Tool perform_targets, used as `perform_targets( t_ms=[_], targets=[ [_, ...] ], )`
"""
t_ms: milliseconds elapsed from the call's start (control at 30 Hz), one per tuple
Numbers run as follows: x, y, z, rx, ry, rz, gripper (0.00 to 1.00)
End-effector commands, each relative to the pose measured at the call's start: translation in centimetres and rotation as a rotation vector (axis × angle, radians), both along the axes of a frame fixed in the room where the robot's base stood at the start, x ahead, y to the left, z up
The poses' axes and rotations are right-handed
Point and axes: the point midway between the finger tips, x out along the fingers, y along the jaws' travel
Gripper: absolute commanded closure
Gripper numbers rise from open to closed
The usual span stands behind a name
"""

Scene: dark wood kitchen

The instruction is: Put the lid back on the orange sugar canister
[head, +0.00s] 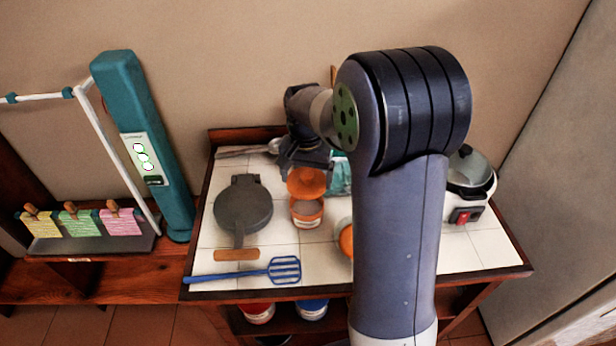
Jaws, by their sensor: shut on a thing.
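The orange lid (306,181) is held by my gripper (305,164) and shows its round face to the camera. The gripper is shut on the lid's far side; its fingertips are mostly hidden. The orange sugar canister (307,220) stands upright on the tiled top just below and in front of the lid. Its mouth is open and its pale inside shows. The lid appears above the canister's far rim; I cannot tell whether they touch.
My arm hides much of the tiled top's (284,244) right side. Another orange-topped container (346,240) is partly behind it. A grey round pan-like iron (243,208) and blue slotted spatula (284,270) lie left. A cooker (467,196) stands right. A teal thing is behind the gripper.

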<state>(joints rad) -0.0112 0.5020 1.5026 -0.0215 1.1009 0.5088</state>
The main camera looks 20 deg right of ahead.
Motion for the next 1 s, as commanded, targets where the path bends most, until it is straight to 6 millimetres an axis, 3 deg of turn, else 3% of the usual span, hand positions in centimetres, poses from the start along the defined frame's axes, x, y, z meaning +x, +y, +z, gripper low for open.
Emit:
perform_targets(
  t_ms=[600, 1000],
  targets=[
    [0.0, 0.0, -5.5, 0.000, 0.000, -0.001, 0.33],
    [0.0, 0.0, -6.1, 0.000, 0.000, -0.001, 0.33]
  ],
)
